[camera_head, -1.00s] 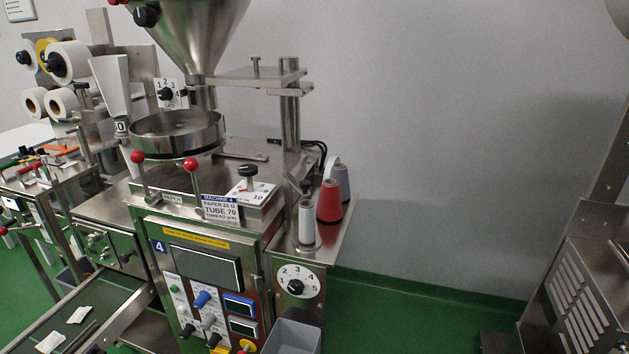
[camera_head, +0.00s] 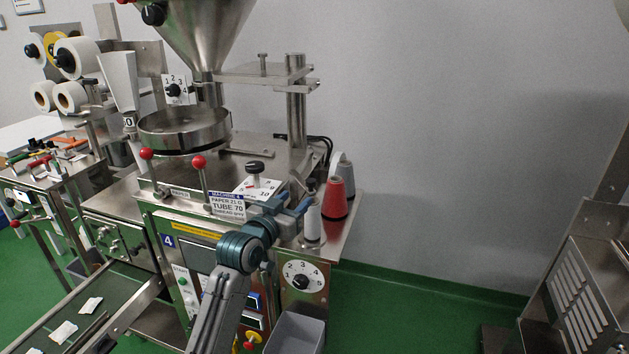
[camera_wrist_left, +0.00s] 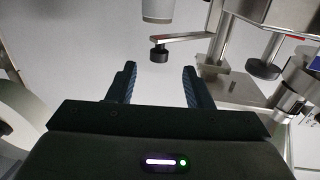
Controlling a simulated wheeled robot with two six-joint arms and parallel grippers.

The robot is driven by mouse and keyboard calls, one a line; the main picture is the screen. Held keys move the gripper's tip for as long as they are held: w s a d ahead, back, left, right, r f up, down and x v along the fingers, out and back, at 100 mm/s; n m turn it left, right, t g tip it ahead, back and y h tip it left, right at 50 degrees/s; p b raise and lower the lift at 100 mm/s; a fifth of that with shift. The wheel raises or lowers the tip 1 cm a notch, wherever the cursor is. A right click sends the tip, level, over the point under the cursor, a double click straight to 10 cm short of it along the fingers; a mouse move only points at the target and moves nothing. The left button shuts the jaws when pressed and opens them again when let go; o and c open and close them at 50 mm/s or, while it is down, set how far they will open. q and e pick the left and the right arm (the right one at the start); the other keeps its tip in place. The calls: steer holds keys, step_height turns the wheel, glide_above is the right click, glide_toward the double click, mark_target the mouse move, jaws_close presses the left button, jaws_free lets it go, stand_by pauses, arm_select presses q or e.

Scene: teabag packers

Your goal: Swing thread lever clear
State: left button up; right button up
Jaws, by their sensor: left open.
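In the left wrist view a flat metal arm with a black knob at its end (camera_wrist_left: 160,53), seemingly the thread lever, reaches left from a metal post. The knob is ahead of my left gripper (camera_wrist_left: 159,82), in line with the gap between its fingers and apart from them. The gripper is open and empty. In the head view the left gripper (camera_head: 294,204) is at the machine's right top edge, beside the white thread spool (camera_head: 312,218). A small dark piece (camera_head: 311,185) shows above that spool; the lever's arm is not clear there. My right gripper is not in view.
A red thread cone (camera_head: 335,199) and a grey one (camera_head: 344,172) stand behind the white spool. A dial with a black knob (camera_head: 255,167) and red-ball levers (camera_head: 199,162) are to the left. A grey bin (camera_head: 297,334) is below. The wall side at right is free.

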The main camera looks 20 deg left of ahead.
mark_target(313, 179)
arm_select(q)
steer(key=w+p, duration=0.1)
steer(key=w, duration=0.2)
steer(key=w+d+p, duration=0.1)
steer(key=w, duration=0.3)
steer(key=w+d+r+p, duration=0.1)
steer(key=w, duration=0.2)
steer(key=shift+w+d, duration=0.1)
steer(key=shift+w, duration=0.3)
jaws_close()
